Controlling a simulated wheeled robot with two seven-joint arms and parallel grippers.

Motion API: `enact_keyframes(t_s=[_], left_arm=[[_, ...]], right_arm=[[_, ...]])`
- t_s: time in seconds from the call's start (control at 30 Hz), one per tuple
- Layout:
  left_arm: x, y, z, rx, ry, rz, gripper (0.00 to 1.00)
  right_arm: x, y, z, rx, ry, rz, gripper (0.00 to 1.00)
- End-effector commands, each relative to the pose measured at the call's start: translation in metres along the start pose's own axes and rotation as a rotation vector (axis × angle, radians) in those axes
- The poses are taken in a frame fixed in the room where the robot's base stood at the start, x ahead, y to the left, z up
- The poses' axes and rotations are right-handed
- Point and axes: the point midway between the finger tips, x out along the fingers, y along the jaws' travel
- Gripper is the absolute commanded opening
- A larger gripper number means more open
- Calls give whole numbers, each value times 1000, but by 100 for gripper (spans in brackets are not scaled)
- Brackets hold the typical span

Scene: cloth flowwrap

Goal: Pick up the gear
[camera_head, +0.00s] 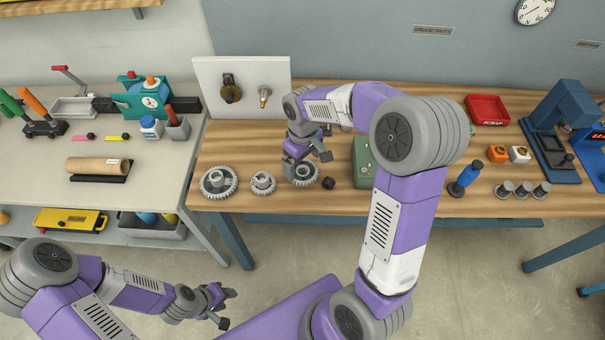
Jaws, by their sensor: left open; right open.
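Three grey gears lie in a row on the front part of the wooden bench. The largest gear (219,182) is at the left, a smaller gear (263,183) is beside it, and a third gear (306,175) is to the right. My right gripper (307,161) is open just above the third gear and partly hides it. Whether its fingers touch that gear cannot be told. My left gripper (224,308) is open and empty, low in front of the bench and away from the gears.
A small black block (328,183) sits right of the third gear. A green box (363,160) stands further right, partly behind my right arm. A white panel (205,88) with two fittings stands behind. A red scrap tray (487,109) and a blue-handled tool (465,178) are at the right.

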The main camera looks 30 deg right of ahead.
Motion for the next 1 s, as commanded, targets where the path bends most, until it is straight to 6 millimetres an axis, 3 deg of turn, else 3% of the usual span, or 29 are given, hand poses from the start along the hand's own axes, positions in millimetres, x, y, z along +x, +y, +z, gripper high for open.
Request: enact_keyframes(t_s=[0.4, 0.67, 1.0], left_arm=[[18, -7, -1, 0, 0, 0, 43], [18, -6, -1, 0, 0, 0, 43], [18, -6, -1, 0, 0, 0, 43]], right_arm=[[53, 0, -1, 1, -2, 0, 100], [55, 0, -2, 1, 2, 1, 98], [54, 0, -2, 1, 3, 1, 49]])
